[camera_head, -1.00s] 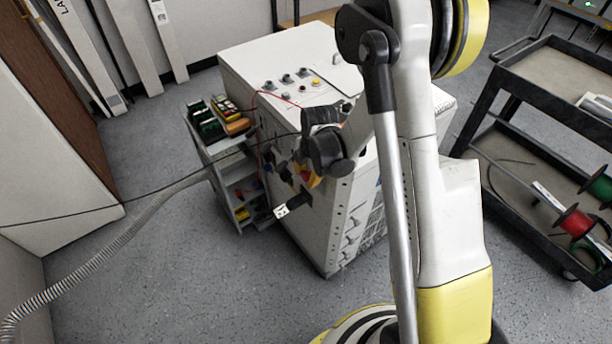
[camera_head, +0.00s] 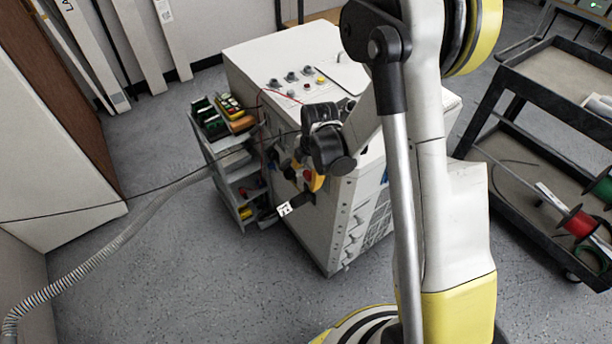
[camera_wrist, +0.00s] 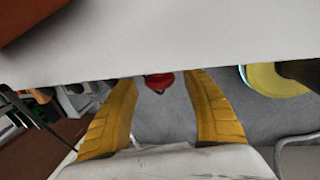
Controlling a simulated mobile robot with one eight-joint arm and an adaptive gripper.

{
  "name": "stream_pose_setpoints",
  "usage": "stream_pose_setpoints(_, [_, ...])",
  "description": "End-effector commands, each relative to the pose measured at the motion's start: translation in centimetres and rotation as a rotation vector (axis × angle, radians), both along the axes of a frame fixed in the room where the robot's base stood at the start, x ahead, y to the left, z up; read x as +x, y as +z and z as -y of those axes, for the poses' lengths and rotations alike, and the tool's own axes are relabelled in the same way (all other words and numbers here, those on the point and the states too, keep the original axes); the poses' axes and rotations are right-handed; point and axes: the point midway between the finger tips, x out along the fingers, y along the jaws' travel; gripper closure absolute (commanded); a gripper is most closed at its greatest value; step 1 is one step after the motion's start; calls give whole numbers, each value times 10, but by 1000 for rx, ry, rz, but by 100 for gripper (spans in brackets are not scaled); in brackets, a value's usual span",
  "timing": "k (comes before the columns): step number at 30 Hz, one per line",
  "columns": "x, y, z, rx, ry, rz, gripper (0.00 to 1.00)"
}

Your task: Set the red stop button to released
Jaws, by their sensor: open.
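The red stop button (camera_wrist: 158,82) shows in the wrist view as a red knob at the edge of a pale panel, between the fingers. In the head view a red spot (camera_head: 307,174) shows at the front face of the white cabinet, beside the yellow fingers, and looks like the same button. My gripper (camera_wrist: 160,115) has its two yellow fingers apart, one on each side of the button. It also shows in the head view (camera_head: 314,181), partly hidden by my wrist. I cannot tell whether the fingers touch the button, or whether it is pressed in or out.
The white cabinet (camera_head: 268,52) carries several knobs and small lamps on top. A grey shelf cart (camera_head: 228,172) with tools stands to its left. A black cart (camera_head: 497,100) with wire spools stands at right. A corrugated hose (camera_head: 130,240) crosses above open floor at left.

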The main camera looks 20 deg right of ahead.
Motion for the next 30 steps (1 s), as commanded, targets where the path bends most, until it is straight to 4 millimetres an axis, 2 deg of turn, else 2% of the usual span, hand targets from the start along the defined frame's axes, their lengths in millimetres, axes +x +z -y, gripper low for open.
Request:
stream_pose_setpoints(15, [-19,96,5,2,1,-1,41])
stream_pose_setpoints(21, [-22,111,6,2,1,-1,41])
stream_pose_setpoints(30, [-22,112,6,2,1,-1,41])
